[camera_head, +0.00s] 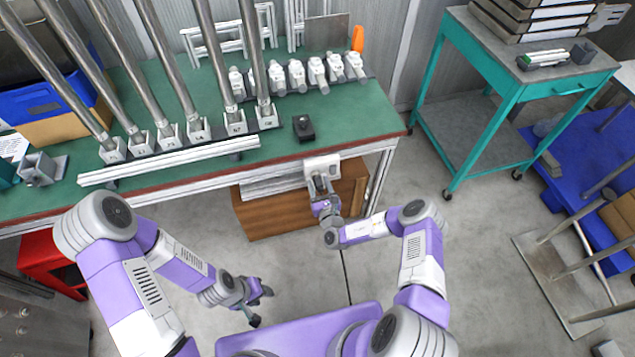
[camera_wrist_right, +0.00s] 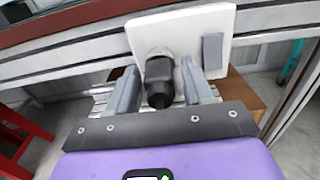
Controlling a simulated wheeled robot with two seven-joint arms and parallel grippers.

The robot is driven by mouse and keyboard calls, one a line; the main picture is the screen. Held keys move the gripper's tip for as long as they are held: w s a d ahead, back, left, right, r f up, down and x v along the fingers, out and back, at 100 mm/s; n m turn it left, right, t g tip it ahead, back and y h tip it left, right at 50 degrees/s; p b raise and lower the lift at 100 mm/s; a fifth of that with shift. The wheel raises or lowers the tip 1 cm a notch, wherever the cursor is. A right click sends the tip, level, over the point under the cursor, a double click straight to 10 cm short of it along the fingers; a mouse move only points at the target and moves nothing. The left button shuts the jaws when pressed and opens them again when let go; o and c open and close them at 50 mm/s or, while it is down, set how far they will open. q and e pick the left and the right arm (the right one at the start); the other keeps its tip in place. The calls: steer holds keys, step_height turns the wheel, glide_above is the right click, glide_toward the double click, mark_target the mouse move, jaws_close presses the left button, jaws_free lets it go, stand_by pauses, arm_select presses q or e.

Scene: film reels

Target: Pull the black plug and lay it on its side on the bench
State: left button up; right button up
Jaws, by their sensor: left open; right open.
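The black plug (camera_wrist_right: 158,82) sits in a white plate (camera_wrist_right: 205,25) on the front of the bench, its rear end facing the right wrist camera. In the head view the plate (camera_head: 322,163) is at the front edge of the green bench (camera_head: 355,115); the plug is hard to make out there. My right gripper (camera_head: 320,186) is at the plate. Its open fingers (camera_wrist_right: 160,70) stand on either side of the plug, with small gaps visible. My left gripper (camera_head: 260,304) is open and empty, low over the floor, away from the bench.
A small black block (camera_head: 303,127) lies on the bench near the front right. A white rail (camera_head: 170,163) and several steel tubes stand left of it, with a row of white fittings (camera_head: 297,76) behind. Bench top to the block's right is clear. A teal cart (camera_head: 520,85) stands right.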

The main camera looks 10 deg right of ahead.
mark_target(320, 188)
jaws_close()
steer(key=shift+s+p, duration=1.4)
steer(key=shift+s, duration=0.5)
steer(key=shift+s+d+p, duration=0.1)
steer(key=shift+s+p, duration=0.5)
steer(key=shift+s, duration=0.55)
steer(key=shift+s+p, duration=0.55)
steer(key=shift+s, duration=0.4)
